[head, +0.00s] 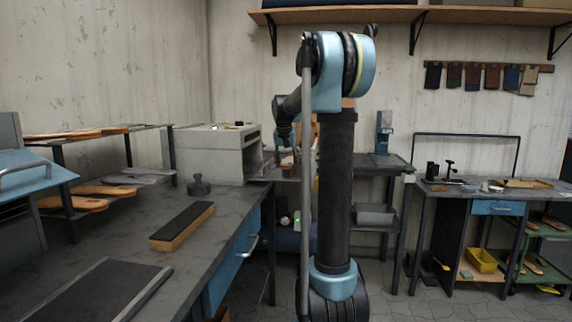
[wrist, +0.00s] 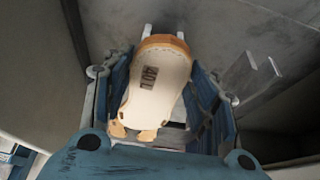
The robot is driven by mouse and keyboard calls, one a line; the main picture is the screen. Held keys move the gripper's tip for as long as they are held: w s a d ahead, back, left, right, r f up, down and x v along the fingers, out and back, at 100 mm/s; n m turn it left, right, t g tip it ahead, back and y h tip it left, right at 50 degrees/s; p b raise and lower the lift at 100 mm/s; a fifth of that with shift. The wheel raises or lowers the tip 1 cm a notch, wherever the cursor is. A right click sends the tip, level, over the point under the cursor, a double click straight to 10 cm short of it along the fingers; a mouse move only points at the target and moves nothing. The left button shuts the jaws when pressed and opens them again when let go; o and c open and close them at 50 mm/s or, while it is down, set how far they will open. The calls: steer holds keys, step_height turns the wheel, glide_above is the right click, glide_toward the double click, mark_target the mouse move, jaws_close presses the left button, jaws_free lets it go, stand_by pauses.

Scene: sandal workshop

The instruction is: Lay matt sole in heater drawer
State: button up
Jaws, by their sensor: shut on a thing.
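A cream sole (wrist: 160,82) with a tan heel end and a dark "40 L" mark is between the blue fingers of my gripper (wrist: 162,95) in the wrist view. My gripper is shut on it. In the head view my gripper (head: 287,158) is small, far off and partly hidden by my arm, just right of a pale grey box (head: 212,155) that looks like the heater. The box stands at the far end of the left bench. A grey surface (wrist: 215,30) lies behind the sole in the wrist view.
The left bench (head: 110,248) carries a black-topped block (head: 182,226), a dark weight (head: 199,185) and a dark mat (head: 95,292). A rack (head: 98,134) holds several soles at the left.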

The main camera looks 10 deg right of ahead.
steer(key=shift+f, duration=0.15)
steer(key=o, duration=1.2)
